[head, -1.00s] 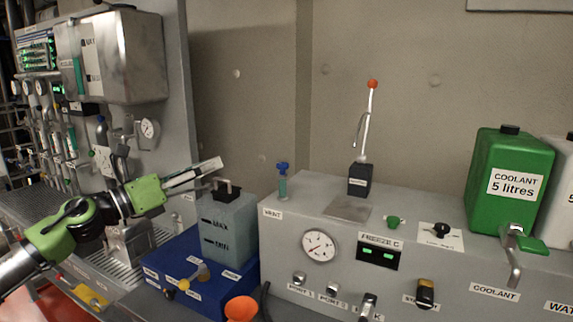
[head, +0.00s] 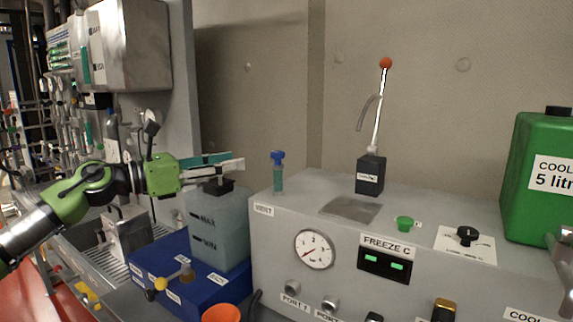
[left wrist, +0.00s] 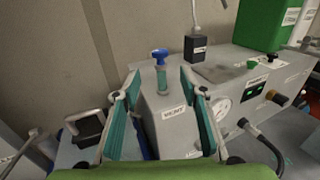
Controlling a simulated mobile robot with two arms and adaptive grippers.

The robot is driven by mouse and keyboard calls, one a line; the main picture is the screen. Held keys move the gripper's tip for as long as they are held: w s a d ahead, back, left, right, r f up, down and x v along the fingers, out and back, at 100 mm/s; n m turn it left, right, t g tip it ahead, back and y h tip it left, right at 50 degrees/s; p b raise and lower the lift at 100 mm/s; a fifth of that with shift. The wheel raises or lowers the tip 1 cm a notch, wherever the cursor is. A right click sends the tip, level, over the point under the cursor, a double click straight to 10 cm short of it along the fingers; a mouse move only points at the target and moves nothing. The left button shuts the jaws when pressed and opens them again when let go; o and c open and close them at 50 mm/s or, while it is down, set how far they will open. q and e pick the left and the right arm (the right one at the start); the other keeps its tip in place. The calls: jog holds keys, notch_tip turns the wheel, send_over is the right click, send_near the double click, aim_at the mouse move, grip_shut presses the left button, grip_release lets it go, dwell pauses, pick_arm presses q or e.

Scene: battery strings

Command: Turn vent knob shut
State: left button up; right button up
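The vent knob (head: 277,156) is a blue cap on a teal stem, upright at the left end of the grey machine (head: 265,240), above the label VENT. The knob also shows in the left wrist view (left wrist: 160,57), ahead of and between my spread fingers. My left gripper (head: 242,164) is left of the knob in the head view, with its fingers pointing right towards it and a gap between. In the left wrist view my left gripper (left wrist: 161,74) is open and empty, with teal pads facing each other. My right gripper is not in view.
A translucent tank (head: 220,235) marked MAX and MIN stands on a blue box (head: 185,300) below my left gripper. A red-balled lever (head: 379,110) rises behind the gauge (head: 314,250). A green coolant can (head: 540,200) stands at the right. The wall is behind.

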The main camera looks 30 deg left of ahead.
aim_at(273, 153)
pick_arm(q)
jog(key=p+x, duration=0.5)
jog(key=x, duration=0.1)
jog(key=p+x, duration=0.6)
jog(key=shift+r, duration=0.25)
jog(key=shift+w+d+f+p, duration=0.2)
jog(key=shift+w+d+p, duration=0.25)
jog(key=shift+w, duration=0.2)
jog(key=c, duration=1.1)
